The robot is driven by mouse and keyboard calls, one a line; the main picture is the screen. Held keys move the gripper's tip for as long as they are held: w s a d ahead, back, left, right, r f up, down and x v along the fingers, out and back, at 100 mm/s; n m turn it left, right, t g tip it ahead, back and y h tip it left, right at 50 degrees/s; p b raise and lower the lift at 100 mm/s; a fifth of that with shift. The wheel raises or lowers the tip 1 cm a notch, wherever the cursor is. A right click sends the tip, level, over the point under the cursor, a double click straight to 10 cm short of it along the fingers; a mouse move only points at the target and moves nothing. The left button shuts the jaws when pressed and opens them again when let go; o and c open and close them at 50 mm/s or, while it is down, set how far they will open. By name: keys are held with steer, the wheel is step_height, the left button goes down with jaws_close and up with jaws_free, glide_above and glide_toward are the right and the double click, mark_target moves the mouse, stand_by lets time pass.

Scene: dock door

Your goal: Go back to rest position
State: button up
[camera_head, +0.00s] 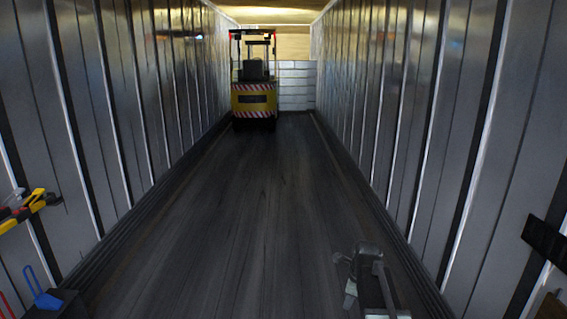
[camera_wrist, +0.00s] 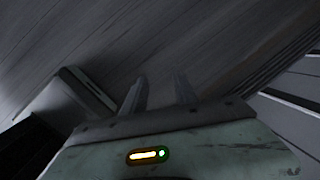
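My gripper (camera_wrist: 160,77) shows in the wrist view with its two dark fingers apart. Only dark streaked floor shows between and beyond them, so it is empty. The pale, scuffed housing behind the fingers carries a small lit yellow and green indicator. In the head view, part of my arm shows low on the right, above the floor. The exact pose of the fingers is hard to make out there.
Ribbed metal walls enclose a long dark floor (camera_head: 240,210), clear in the middle. A yellow forklift (camera_head: 254,95) with striped bands stands at the far end, beside pale stacked panels (camera_head: 297,85). A yellow-black tool (camera_head: 35,203) and a blue-handled item (camera_head: 43,297) are at lower left.

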steer(key=s+a+n+g, duration=0.1)
steer(key=s+a+n, duration=0.2)
steer(key=s+n, duration=0.5)
steer(key=s+a+n+g, duration=0.1)
steer(key=s+a+n, duration=0.3)
steer(key=s+n, duration=0.4)
steer(key=n, duration=0.6)
steer(key=shift+s+f+n+g+h, duration=0.2)
steer(key=shift+f+n+g+h, duration=0.1)
steer(key=shift+n, duration=0.1)
